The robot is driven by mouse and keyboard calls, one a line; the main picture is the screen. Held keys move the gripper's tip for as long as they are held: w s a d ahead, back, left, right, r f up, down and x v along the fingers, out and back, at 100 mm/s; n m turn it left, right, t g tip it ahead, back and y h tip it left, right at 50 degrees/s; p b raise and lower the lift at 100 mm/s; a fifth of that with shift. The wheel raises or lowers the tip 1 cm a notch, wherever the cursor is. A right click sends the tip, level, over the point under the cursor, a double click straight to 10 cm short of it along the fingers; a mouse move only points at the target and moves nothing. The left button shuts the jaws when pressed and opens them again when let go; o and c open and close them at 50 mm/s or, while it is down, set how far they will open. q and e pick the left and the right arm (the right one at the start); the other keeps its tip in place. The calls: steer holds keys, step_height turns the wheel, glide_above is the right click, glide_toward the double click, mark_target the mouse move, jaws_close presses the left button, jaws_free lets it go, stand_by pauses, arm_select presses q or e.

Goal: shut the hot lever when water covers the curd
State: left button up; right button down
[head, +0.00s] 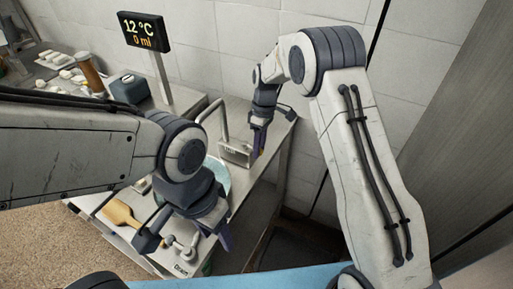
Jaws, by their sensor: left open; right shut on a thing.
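My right gripper (258,140) is shut at the right end of the small labelled tap block (236,154), on what looks like a lever there. Its fingers hide most of the lever, and I cannot read the label well enough to tell hot from cold. A grey curved spout (212,106) rises at the block's left. My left gripper (188,242) is open and empty above the near end of the bench, close to a grey fitting by a "Drain" label. A pale round basin (217,178) is mostly hidden behind my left arm. No curd or water is visible.
A wooden paddle (120,214) lies at the bench's left. A dark grey box (129,88), a brown cylinder (90,72) and several pale pieces stand on the back-left counter. A tiled wall closes the back.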

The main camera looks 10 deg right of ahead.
steer(key=shift+w+d+n, duration=0.25)
steer(key=shift+w+n, duration=0.2)
steer(key=shift+n, duration=0.55)
steer(key=c, duration=0.5)
jaws_free()
steer(key=shift+c, duration=0.2)
steer(key=shift+r, duration=0.1)
step_height(320, 180, up, 10)
steer(key=w+b, duration=0.1)
steer(key=shift+w+d, duration=0.4)
steer(key=shift+r, duration=0.1)
